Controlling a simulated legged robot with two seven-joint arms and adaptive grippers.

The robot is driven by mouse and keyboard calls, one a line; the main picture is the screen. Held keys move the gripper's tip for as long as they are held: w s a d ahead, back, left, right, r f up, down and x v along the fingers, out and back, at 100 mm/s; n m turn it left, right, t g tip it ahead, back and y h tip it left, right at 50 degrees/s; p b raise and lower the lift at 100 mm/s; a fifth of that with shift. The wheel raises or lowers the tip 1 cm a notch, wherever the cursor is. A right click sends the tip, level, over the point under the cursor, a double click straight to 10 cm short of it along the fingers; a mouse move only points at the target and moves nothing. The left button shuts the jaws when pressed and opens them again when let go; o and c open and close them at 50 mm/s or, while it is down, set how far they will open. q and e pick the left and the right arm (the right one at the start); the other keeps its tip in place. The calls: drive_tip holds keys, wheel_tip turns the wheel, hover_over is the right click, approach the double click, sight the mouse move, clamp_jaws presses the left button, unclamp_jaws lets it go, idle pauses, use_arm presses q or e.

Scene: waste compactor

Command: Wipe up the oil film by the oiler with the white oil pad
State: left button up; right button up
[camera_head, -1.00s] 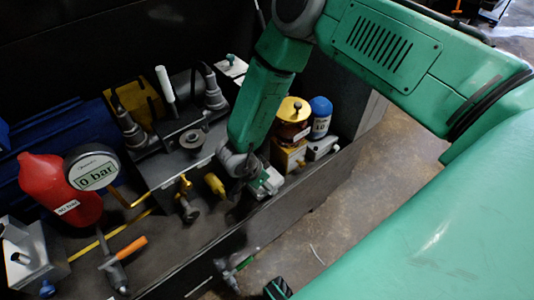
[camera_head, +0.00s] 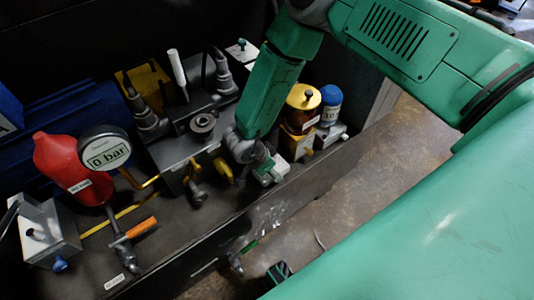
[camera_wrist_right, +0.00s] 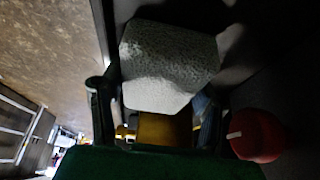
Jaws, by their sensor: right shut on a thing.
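My right gripper (camera_head: 270,168) is low at the front of the bench, just left of the oiler. In the right wrist view it is shut on the white oil pad (camera_wrist_right: 168,62), a pale, speckled slab beyond the fingers. In the head view I cannot clearly separate the pad from the gripper. The oiler (camera_head: 302,108), amber with a yellow cap and yellow base, stands upright to the right of my right forearm. I cannot make out the oil film; the arm and gripper cover part of the surface there. My left gripper is not in view.
A blue-capped bottle (camera_head: 329,104) stands close right of the oiler. Yellow and grey fittings (camera_head: 197,190) are just left of the gripper. The bench's front edge (camera_head: 195,262) is close.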

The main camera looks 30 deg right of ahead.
drive_tip(key=shift+d, duration=0.3)
drive_tip(key=shift+w+d+f, duration=0.1)
drive_tip(key=shift+d, duration=0.65)
drive_tip(key=shift+a, duration=0.1)
drive_tip(key=shift+a+p, duration=0.3)
drive_tip(key=shift+a, duration=0.55)
drive_tip(key=shift+a, duration=0.15)
drive_tip(key=shift+s+a+f, duration=0.1)
drive_tip(key=shift+s+a, duration=0.1)
drive_tip(key=shift+a, duration=0.6)
drive_tip(key=shift+d, duration=0.15)
